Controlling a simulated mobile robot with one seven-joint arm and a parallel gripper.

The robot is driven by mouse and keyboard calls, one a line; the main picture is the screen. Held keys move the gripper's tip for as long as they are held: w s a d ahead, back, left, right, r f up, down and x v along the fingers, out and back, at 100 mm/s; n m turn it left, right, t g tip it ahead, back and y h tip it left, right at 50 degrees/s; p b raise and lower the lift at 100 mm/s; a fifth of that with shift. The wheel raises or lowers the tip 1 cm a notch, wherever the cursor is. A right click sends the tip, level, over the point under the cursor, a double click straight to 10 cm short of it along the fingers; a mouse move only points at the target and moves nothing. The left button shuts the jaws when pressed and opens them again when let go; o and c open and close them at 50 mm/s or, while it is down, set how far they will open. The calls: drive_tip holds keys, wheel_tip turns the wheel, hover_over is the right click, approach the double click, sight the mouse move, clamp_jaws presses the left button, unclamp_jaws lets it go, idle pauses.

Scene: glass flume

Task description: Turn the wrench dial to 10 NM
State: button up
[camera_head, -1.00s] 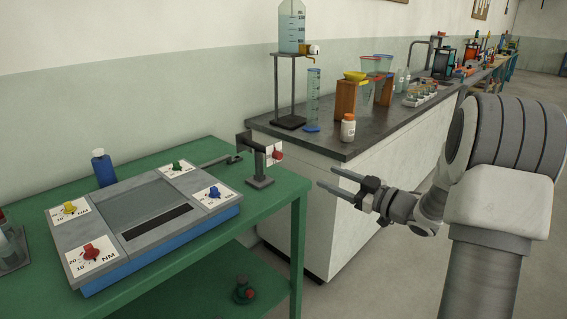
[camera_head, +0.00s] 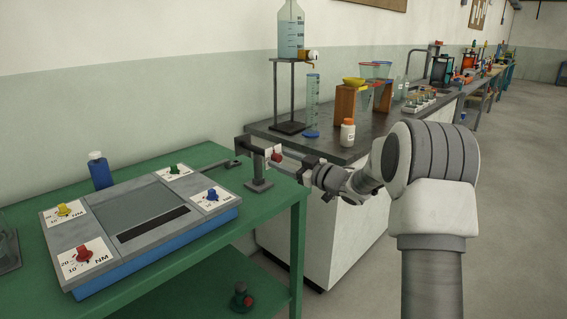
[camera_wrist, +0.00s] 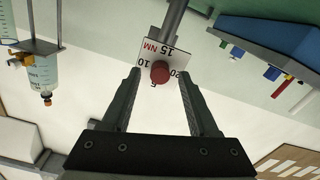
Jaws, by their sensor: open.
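The wrench (camera_head: 249,150) is held on a grey stand (camera_head: 258,183) at the right corner of the green table. Its dial is a white card with a red knob (camera_wrist: 160,72) and the marks 5, 10, 15, 20 and NM. The red knob also shows in the head view (camera_head: 277,157), partly behind my gripper. My gripper (camera_wrist: 159,76) is open, with one finger on each side of the knob in the wrist view. I cannot tell whether the fingers touch it. No pointer on the knob is clear, so its setting cannot be read.
A bench (camera_head: 340,150) with glassware and a white bottle (camera_head: 347,132) is close behind my gripper.

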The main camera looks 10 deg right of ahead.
drive_tip(key=shift+w+a, duration=0.1)
clamp_jaws()
idle(0.3)
drive_tip(key=shift+r+m+p, duration=0.15)
drive_tip(key=shift+m+p, duration=0.15)
drive_tip(key=shift+p, duration=0.4)
